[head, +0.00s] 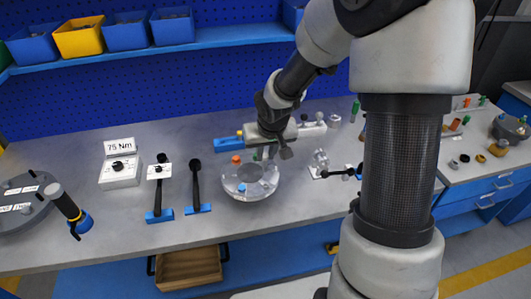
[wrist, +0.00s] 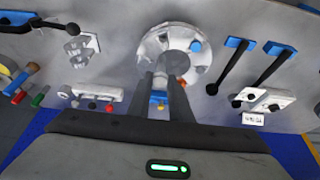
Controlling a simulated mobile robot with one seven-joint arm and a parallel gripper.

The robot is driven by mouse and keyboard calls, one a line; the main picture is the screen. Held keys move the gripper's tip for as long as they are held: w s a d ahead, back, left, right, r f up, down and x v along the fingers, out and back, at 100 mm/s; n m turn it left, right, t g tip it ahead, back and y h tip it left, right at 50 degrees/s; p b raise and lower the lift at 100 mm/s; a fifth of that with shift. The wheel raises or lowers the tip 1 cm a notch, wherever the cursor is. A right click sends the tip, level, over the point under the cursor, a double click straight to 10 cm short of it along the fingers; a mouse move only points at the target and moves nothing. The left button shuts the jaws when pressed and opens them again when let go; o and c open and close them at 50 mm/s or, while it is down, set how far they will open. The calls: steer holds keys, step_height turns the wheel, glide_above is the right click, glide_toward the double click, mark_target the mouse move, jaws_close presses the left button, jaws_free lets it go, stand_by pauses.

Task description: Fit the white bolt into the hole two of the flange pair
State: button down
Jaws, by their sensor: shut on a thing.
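The flange pair (head: 262,188) is a round, pale, shiny shell on the bench, with an orange bolt (head: 236,159) at its back left and a blue bolt (head: 242,187) at its front. In the wrist view the flange (wrist: 178,40) is ahead of the fingers, with the blue bolt (wrist: 196,46) on its right side. My gripper (head: 266,153) is over the back edge of the flange, its fingers (wrist: 163,82) close together. It is shut on a small pale piece, apparently the white bolt, mostly hidden between the fingers. The hole under it cannot be made out.
A pale rack (head: 312,128) stands behind, and a clear fixture (head: 320,162) is to the right. Bare bench lies in front of the flange.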

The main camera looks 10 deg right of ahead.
mark_target(266, 167)
steer(key=shift+f+b, duration=2.55)
steer(key=shift+f, duration=0.3)
steer(key=shift+f+b, duration=3.05)
steer(key=c, duration=1.5)
jaws_free()
steer(key=shift+r, duration=0.1)
steer(key=shift+c, duration=0.2)
steer(key=p+v, duration=0.4)
steer(key=v, duration=1.3)
steer(key=shift+r, duration=0.25)
